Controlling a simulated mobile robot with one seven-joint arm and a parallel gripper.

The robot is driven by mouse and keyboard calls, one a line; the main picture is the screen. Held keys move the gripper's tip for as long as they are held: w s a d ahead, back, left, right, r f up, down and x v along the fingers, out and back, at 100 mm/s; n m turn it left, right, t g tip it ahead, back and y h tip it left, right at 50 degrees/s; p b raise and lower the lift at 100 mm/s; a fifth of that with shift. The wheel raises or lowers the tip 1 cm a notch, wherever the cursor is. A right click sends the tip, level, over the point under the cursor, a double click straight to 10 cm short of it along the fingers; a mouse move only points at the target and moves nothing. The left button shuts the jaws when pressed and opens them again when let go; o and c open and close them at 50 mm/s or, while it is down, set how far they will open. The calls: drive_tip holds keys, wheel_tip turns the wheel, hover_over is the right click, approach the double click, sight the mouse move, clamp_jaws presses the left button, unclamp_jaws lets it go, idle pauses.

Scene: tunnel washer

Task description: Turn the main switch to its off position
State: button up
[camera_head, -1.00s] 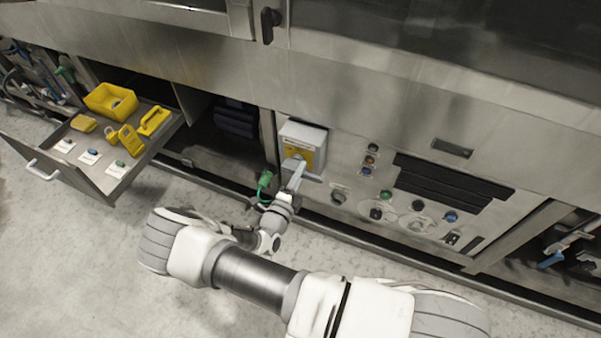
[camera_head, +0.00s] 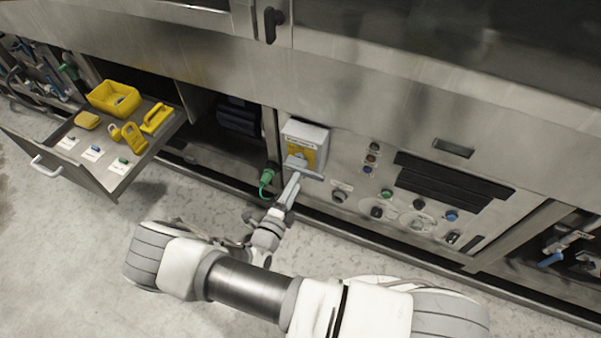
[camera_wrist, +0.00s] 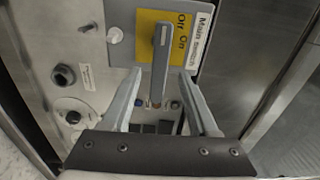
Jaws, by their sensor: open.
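The main switch (camera_head: 303,148) is a grey box with a yellow plate on the steel machine front. In the wrist view its yellow plate (camera_wrist: 182,42) carries the words Off and On beside a "Main switch" label. Its grey lever (camera_wrist: 160,60) runs up and down in that picture, alongside the words; I cannot tell which word it is set to. My gripper (camera_wrist: 160,76) is open and empty. Its fingers stand on either side of the lever in that picture, with gaps on both sides. In the head view my gripper (camera_head: 293,182) is just below and in front of the switch.
A green plug (camera_head: 269,172) with a cable is close left of my gripper. Buttons and knobs (camera_head: 388,194) fill the panel to the right. An open drawer (camera_head: 120,180) with a yellow bin and padlock juts out at left. The floor in front is clear.

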drive_tip(key=v, duration=1.1)
drive_tip(key=shift+s+p, duration=0.35)
drive_tip(key=shift+p, duration=0.1)
drive_tip(key=shift+r, duration=0.1)
